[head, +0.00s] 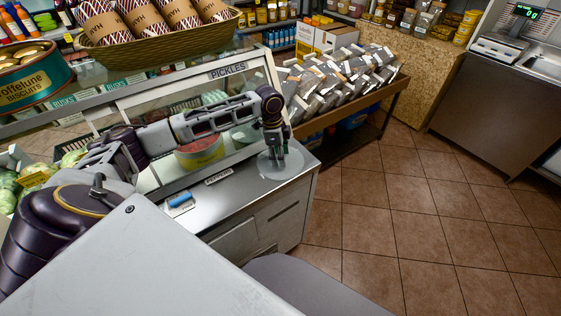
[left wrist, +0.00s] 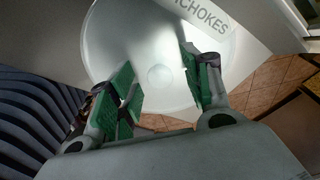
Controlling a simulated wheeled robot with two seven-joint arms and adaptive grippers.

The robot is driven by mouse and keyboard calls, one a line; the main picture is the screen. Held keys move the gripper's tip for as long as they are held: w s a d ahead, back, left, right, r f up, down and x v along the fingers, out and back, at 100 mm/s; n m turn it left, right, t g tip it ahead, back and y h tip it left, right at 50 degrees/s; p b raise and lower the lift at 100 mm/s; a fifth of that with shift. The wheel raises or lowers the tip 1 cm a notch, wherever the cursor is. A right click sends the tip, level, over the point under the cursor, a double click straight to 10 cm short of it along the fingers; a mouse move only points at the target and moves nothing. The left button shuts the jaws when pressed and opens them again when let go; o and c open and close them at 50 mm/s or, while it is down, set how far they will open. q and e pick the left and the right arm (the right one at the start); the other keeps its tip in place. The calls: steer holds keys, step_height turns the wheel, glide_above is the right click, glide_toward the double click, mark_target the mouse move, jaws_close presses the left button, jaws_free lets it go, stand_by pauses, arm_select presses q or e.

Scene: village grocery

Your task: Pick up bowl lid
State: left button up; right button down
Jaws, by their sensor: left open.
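The bowl lid (head: 291,170) is a round, translucent disc lying flat on the steel counter top near its right end. In the left wrist view the lid (left wrist: 150,35) shows as a pale circle with a small round knob at its middle. My left gripper (head: 276,160) points down over the lid. In the left wrist view its green-padded fingers (left wrist: 161,78) are apart, one on each side of the knob, with nothing between them that I can see gripped. Whether the fingers touch the lid is unclear. My right gripper is in neither view.
The pickles glass case (head: 228,72) stands behind the counter (head: 245,190). A red and yellow tub (head: 200,153) is behind its glass. A blue object (head: 180,200) lies on the counter's left part. A rack of packets (head: 340,80) stands right; tiled floor (head: 400,200) is clear.

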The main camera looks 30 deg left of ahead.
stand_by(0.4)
arm_select(q)
jaws_close()
step_height(320, 180, up, 10)
stand_by(0.9)
stand_by(0.6)
